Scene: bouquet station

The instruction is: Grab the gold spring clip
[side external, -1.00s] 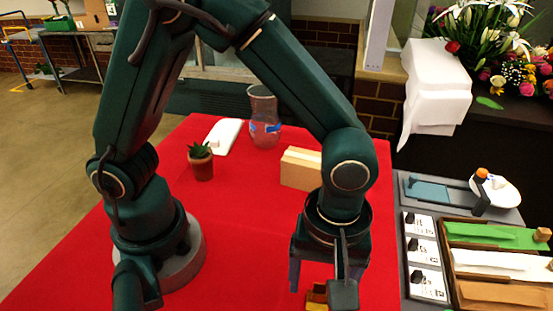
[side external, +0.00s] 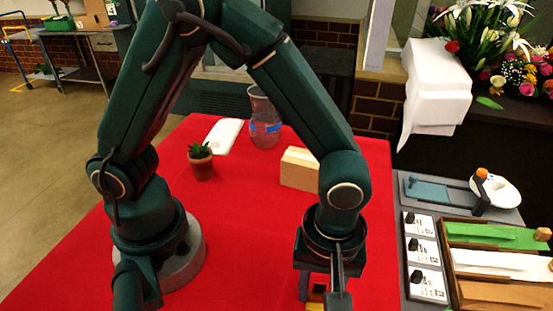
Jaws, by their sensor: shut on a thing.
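The gold spring clip (side external: 316,297) is at the bottom edge of the side external view, on or just above the red cloth. Only a small gold and dark part of it shows. My gripper (side external: 319,291) points down over the clip and is shut on it. The near finger and the wrist cover part of the clip, and the fingertips are partly hidden.
A cardboard box (side external: 300,169) stands behind my gripper. A glass vase (side external: 264,118), a white folded item (side external: 224,135) and a potted succulent (side external: 201,161) stand farther back. A wooden tray (side external: 451,275) with paper lies at right. The red cloth (side external: 245,220) is clear at centre-left.

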